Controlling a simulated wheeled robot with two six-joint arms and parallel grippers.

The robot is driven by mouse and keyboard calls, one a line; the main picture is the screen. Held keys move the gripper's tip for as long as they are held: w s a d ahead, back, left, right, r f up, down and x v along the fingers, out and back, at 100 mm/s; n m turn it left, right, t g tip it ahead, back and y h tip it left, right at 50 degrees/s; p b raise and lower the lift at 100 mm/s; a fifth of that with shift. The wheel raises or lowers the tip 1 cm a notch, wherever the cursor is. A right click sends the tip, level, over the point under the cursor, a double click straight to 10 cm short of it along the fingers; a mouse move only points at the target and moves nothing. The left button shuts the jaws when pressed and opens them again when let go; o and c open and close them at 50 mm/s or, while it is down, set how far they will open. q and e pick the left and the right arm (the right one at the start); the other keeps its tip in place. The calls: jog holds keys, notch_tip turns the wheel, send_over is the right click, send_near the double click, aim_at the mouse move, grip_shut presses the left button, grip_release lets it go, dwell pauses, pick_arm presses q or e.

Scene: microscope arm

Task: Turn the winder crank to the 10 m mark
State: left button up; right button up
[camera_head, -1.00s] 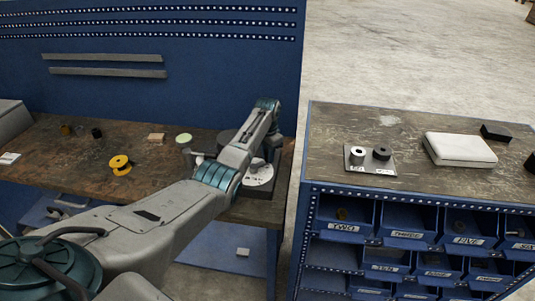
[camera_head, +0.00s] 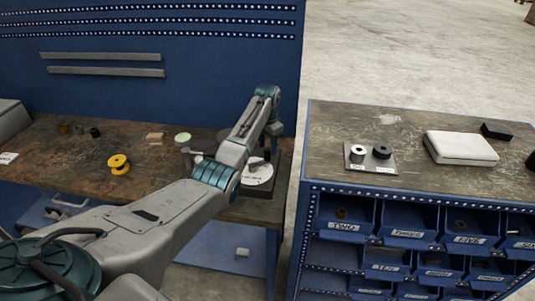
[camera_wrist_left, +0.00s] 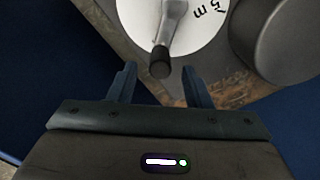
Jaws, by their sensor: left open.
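The winder's white dial (camera_head: 260,178) sits on a dark base near the right end of the workbench, partly hidden by my left arm. In the left wrist view the dial (camera_wrist_left: 138,14) carries a "5 m" mark, and a grey metal crank arm (camera_wrist_left: 172,22) ends in a dark handle (camera_wrist_left: 160,62). My left gripper (camera_wrist_left: 160,82) is open, with its two fingers apart on either side of the handle's line. The handle shows just beyond the fingertips, with nothing visibly gripped. No 10 m mark can be read. My right gripper is out of view.
A dark grey round drum (camera_wrist_left: 285,40) stands close to the dial's right in the wrist view. A yellow spool (camera_head: 119,164) and small blocks lie on the workbench (camera_head: 80,180). A separate cabinet at right holds a plate with two cylinders (camera_head: 370,158) and a white case (camera_head: 460,147).

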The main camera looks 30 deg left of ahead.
pick_arm(q)
notch_tip(320, 180, up, 6)
jog(key=shift+f+b, duration=0.1)
jog(key=shift+b, duration=0.7)
jog(key=shift+r, duration=0.45)
jog(key=shift+f, duration=0.15)
